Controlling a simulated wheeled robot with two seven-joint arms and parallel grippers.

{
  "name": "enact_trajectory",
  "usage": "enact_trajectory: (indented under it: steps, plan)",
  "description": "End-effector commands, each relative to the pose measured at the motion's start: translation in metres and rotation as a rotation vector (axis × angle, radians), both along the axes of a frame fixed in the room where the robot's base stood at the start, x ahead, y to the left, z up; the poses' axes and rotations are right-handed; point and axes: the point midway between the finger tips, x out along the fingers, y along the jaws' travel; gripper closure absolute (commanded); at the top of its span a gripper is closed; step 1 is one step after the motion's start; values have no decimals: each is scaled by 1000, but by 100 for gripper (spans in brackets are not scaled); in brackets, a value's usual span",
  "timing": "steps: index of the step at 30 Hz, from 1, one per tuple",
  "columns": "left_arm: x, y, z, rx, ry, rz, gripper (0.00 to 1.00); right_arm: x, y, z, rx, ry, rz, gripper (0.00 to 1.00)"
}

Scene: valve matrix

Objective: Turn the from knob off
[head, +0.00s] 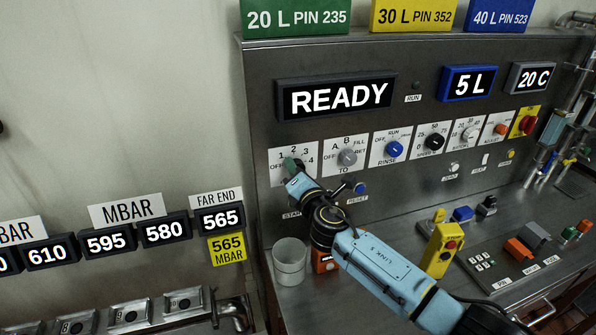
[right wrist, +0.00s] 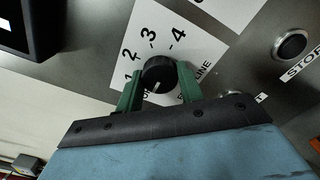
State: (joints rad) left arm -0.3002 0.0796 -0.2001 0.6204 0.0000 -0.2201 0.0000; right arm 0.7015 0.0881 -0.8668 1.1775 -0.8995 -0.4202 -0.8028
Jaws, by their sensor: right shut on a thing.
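The from knob (right wrist: 158,74) is a dark round knob on a white plate (right wrist: 190,32) marked 1, 2, 3, 4 and LINE in the right wrist view. A short white mark on it points toward the bottom of that view; the plate lettering there is partly hidden. My right gripper (right wrist: 160,69) is shut on the knob, with one green finger on each side. In the head view my right gripper (head: 291,164) covers the knob at the left end of the knob row, below the READY display (head: 337,96). My left gripper is not in view.
The grey TO knob (head: 347,157) and blue RINSE knob (head: 394,149) are close on the right. START and RESET buttons (head: 359,188) lie below.

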Motion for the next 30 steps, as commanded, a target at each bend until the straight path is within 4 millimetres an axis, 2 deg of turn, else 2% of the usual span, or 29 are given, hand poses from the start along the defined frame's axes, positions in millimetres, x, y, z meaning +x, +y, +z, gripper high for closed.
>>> enact_trajectory:
  steps: [6, 7, 12, 23, 30]
  plan:
    - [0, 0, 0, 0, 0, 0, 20, 0, 0, 0, -5, -2, -1, 86]
    - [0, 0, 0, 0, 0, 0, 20, 0, 0, 0, -5, -2, -1, 62]
    - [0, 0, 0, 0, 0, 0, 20, 0, 0, 0, -3, -1, 0, 41]
    - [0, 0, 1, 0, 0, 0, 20, -3, -2, 0, -1, 0, 0, 41]
    - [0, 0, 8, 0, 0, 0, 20, -29, -10, 0, 0, 1, 1, 41]
